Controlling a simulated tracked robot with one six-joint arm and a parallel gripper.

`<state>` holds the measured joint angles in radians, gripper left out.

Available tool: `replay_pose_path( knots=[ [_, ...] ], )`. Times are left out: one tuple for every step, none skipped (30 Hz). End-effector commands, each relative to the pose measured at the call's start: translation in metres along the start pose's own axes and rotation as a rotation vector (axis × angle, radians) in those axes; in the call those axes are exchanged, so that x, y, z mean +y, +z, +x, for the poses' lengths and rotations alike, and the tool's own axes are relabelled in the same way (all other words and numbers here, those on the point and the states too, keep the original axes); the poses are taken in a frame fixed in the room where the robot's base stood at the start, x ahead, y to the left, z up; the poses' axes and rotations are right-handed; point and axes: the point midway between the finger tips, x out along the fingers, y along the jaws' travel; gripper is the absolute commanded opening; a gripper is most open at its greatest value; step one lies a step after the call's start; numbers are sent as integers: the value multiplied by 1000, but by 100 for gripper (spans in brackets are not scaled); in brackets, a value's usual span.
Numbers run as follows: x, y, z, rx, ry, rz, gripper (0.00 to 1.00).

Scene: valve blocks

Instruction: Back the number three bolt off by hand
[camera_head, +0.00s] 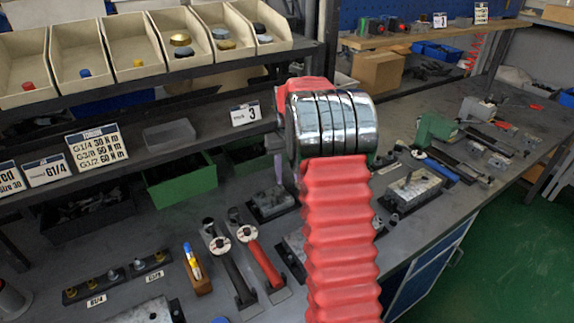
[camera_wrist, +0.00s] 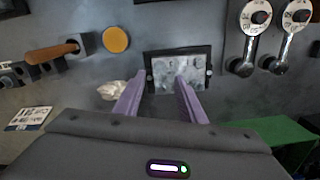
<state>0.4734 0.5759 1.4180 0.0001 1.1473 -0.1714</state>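A grey metal valve block (camera_wrist: 178,74) sits in a dark frame at the centre of the wrist view. Its top shows several small marks or fittings, too small to tell apart; I cannot tell which is the number three bolt. My gripper (camera_wrist: 160,79) has two purple fingers, apart with nothing between them. The fingertips appear over the near side of the block; I cannot tell the height or any contact.
Two torque wrenches (camera_wrist: 253,38) lie right of the block in the wrist view. An orange disc (camera_wrist: 115,40), a crumpled pale cloth (camera_wrist: 112,91) and a wooden-handled tool (camera_wrist: 55,53) lie left. A shelf with bins (camera_head: 85,73) and a "3" sign (camera_head: 245,113) stands behind the bench.

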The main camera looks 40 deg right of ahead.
Motion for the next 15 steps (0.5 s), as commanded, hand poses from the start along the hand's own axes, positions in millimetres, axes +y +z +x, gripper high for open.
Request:
replay_pose_path(
  knots=[
    [0, 1, 8, -3, -1, 0, 37],
    [0, 1, 12, -3, 0, 0, 37],
    [0, 1, 18, -3, -1, 0, 37],
    [0, 1, 22, -4, -1, 0, 37],
    [0, 1, 27, -3, -1, 0, 37],
    [0, 0, 32, -3, -1, 0, 37],
    [0, 1, 36, -3, -1, 0, 37],
    [0, 1, 40, -3, -1, 0, 37],
    [0, 1, 46, -2, 0, 0, 37],
    [0, 1, 50, -3, -1, 0, 37],
    [0, 1, 54, -3, -1, 0, 37],
    [0, 1, 58, -2, -1, 0, 37],
    [0, 0, 61, -2, 0, 0, 37],
    [0, 0, 64, -1, 0, 0, 37],
    [0, 0, 67, -1, 0, 0, 37]
  ],
)
